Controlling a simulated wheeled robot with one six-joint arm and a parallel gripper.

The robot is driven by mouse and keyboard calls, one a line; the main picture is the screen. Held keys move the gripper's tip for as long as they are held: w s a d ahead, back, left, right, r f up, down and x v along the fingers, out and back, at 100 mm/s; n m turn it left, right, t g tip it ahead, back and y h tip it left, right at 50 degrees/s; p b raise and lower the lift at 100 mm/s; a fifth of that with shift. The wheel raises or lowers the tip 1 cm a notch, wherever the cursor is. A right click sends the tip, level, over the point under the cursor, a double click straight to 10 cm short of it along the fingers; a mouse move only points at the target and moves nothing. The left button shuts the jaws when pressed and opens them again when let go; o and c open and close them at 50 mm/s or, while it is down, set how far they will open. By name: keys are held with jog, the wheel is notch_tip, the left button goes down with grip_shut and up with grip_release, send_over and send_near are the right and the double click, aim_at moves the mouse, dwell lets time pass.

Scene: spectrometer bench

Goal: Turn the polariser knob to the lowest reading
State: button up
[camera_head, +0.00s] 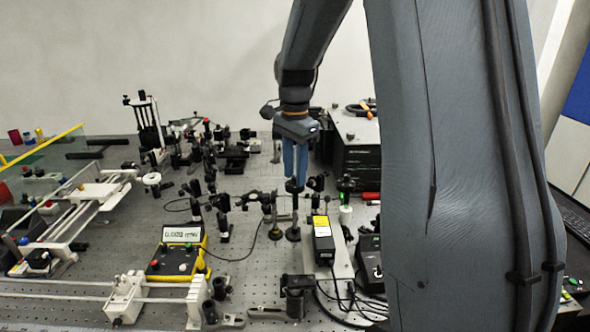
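My gripper (295,178) points straight down over the middle of the bench, with its blue fingers side by side. The fingertips are at the top of a dark post-mounted optic (293,187). I cannot tell whether they touch it, or how far apart they are. The polariser knob cannot be made out for certain; the fingers cover part of this mount. A yellow meter box (176,262) with a white display (183,234) stands left of the gripper. Its digits are too small to read surely.
Several dark post mounts crowd around the gripper. A black box with a yellow label (322,240) stands at front right of it, and a large black unit (356,155) behind right. White rails (70,215) lie at left. Bare perforated bench (245,275) shows between the meter and the labelled box.

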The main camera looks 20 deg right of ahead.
grip_shut()
jog(key=shift+n+p, duration=0.9)
jog(key=shift+n, duration=2)
grip_release()
jog(key=shift+r, duration=0.1)
